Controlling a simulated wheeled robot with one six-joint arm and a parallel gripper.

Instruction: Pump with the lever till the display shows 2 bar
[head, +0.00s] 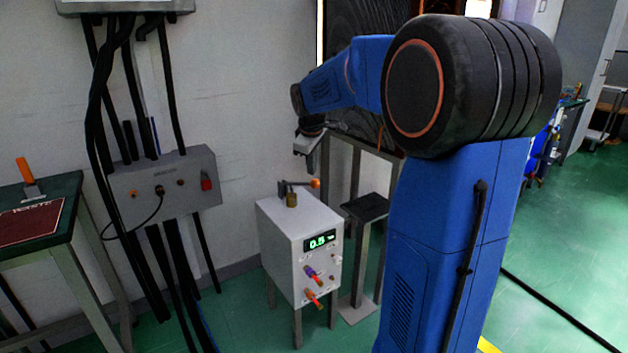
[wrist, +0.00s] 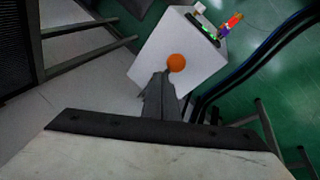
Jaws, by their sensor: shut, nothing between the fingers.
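The white generator box (head: 287,238) stands on legs beside the wall. Its green display (head: 320,241) reads 0.5. On its top is the lever (head: 297,184), which ends in an orange ball knob (head: 315,183), with a brass-coloured cylinder (head: 292,200) beside it. My gripper (head: 304,147) is above the box in the head view, apart from the knob. In the wrist view my gripper's shut, empty fingers (wrist: 162,80) point toward the orange knob (wrist: 176,63). The lever's arm is hidden there, and whether the fingers touch the knob cannot be told from that view.
A grey control box (head: 165,190) with black cables hangs on the wall at left. A green-topped table (head: 62,190) with an orange-handled tool stands at far left. A dark stand (head: 366,208) is close to the generator's right. Green floor is open at right.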

